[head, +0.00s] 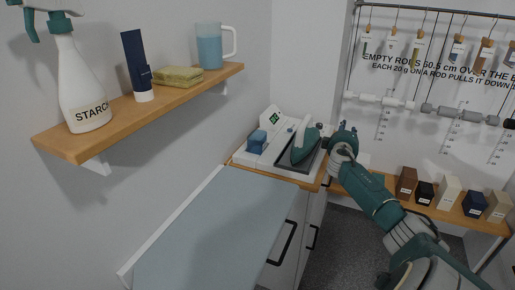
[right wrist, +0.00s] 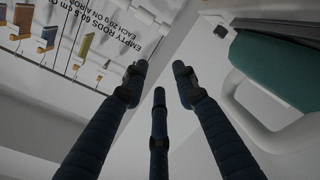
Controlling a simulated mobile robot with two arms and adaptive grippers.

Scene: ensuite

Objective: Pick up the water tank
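A small blue tank (head: 257,140), which looks like the water tank, sits on the left of the white ironing station (head: 270,160), on the wooden counter beyond the ironing board. My right gripper (head: 343,135) is right of the station, close to the iron and apart from the tank. In the right wrist view its dark fingers (right wrist: 159,78) are spread with nothing between them. The tank cannot be made out in that view. My left gripper is not in view.
A teal and white iron (head: 302,145) rests on the station's right side. The pale blue ironing board (head: 215,235) lies in front. A wooden shelf (head: 150,118) above left holds a starch bottle (head: 78,85) and a jug (head: 208,48). Small boxes (head: 447,190) stand on the right bench.

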